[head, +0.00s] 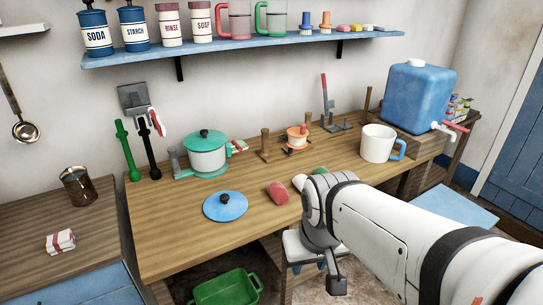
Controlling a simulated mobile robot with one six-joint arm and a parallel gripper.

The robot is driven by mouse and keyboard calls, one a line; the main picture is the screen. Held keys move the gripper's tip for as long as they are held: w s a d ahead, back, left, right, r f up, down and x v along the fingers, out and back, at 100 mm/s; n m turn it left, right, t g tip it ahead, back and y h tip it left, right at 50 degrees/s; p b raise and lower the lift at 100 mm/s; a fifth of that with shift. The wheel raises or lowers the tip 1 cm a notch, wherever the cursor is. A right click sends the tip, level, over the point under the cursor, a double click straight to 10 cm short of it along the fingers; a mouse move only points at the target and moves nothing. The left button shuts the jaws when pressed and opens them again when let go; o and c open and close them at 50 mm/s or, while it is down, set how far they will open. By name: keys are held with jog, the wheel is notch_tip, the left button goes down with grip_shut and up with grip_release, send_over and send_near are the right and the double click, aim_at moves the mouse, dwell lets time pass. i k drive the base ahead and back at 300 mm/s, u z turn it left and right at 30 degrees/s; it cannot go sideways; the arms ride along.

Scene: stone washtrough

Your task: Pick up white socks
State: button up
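A small white rounded bundle (299,182), which looks like the white socks, lies on the wooden worktop (180,240) near its front edge. My arm's joint covers part of its right side. A similar red bundle (278,192) lies just left of it, and a green one (320,171) shows to its right, partly behind my arm. My arm comes in from the lower right. My gripper (336,284) seems to be the dark part hanging below the wrist, in front of the worktop and lower than the bundles. Its fingers are not clear, and I see nothing held.
A blue lid (226,206) lies left of the bundles; a green pot (207,153) stands behind it. A white mug (378,143) and blue water tank (416,96) stand to the right. A green basin (227,289) sits below. The worktop's front left is clear.

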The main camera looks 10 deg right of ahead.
aim_at(299, 181)
jog(key=i, duration=0.95)
jog(key=z, duration=0.05)
